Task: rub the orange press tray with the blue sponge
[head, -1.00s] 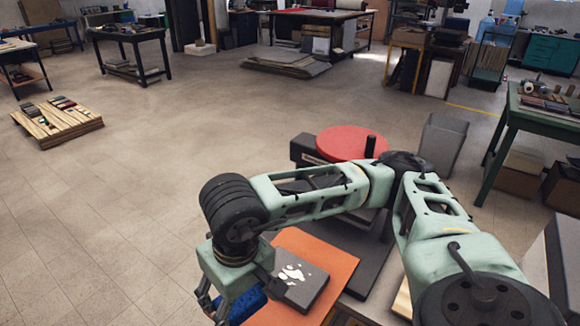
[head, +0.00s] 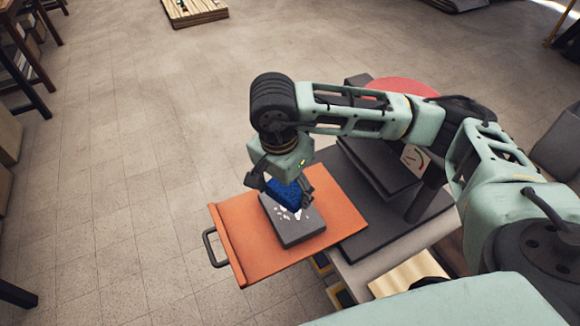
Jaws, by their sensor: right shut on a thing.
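The orange press tray (head: 258,257) sticks out to the left from the dark press, with a black handle on its left edge. A dark grey block (head: 290,232) with white patches on its top lies on the tray. My right gripper (head: 284,193) is shut on the blue sponge (head: 286,192), over the far part of the grey block. The gripper partly hides the sponge, and I cannot tell whether the sponge touches the block. My left gripper is not in view.
The press with its red round top (head: 400,87) and dark base (head: 385,235) stands right of the tray, partly behind my right arm. A light wooden board (head: 410,272) lies in front. A pallet (head: 193,12) lies far back.

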